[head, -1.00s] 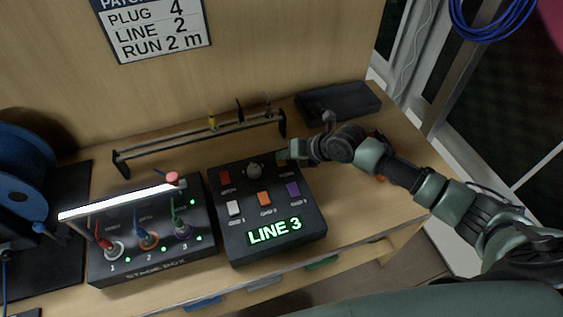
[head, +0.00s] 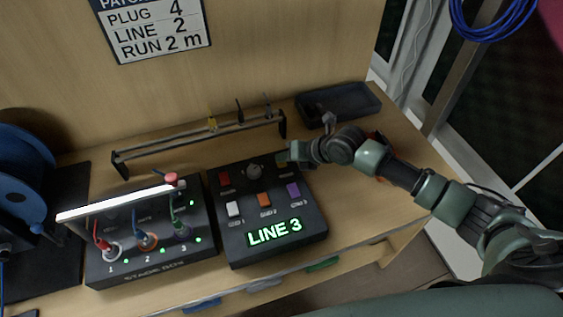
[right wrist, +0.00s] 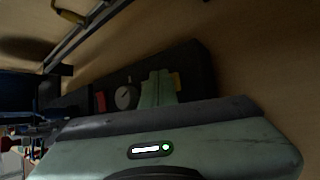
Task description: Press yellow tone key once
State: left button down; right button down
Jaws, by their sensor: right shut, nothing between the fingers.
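The dark key console (head: 247,222) stands on the bench, with a display reading LINE 3. The yellow tone key (right wrist: 176,80) shows partly in the right wrist view, just beside my fingertips. In the head view my right gripper hides it at the console's back right corner. My right gripper (head: 288,156) is shut and empty, at that corner. In the right wrist view its closed fingers (right wrist: 157,88) lie over the console, between the grey knob and the yellow key. I cannot tell whether they touch the key. My left gripper is not in view.
The console also has a red key (head: 224,178), a knob (head: 254,171), and white, orange and purple keys. The stage box (head: 150,266) with plugged cables stands to its left. A rack (head: 200,137) and a black tray (head: 338,103) are behind. The bench at right is mostly clear.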

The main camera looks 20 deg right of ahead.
aim_at(284, 164)
jog(key=shift+f, duration=0.2)
jog(key=shift+r, duration=0.15)
jog(key=shift+s+r+p, duration=0.1)
jog(key=shift+r+p, duration=0.35)
jog(key=shift+r, duration=0.25)
jog(key=shift+r, duration=0.1)
notch_tip(284, 164, up, 5)
jog(key=p, duration=0.3)
jog(key=shift+p, duration=0.3)
dwell(0.7)
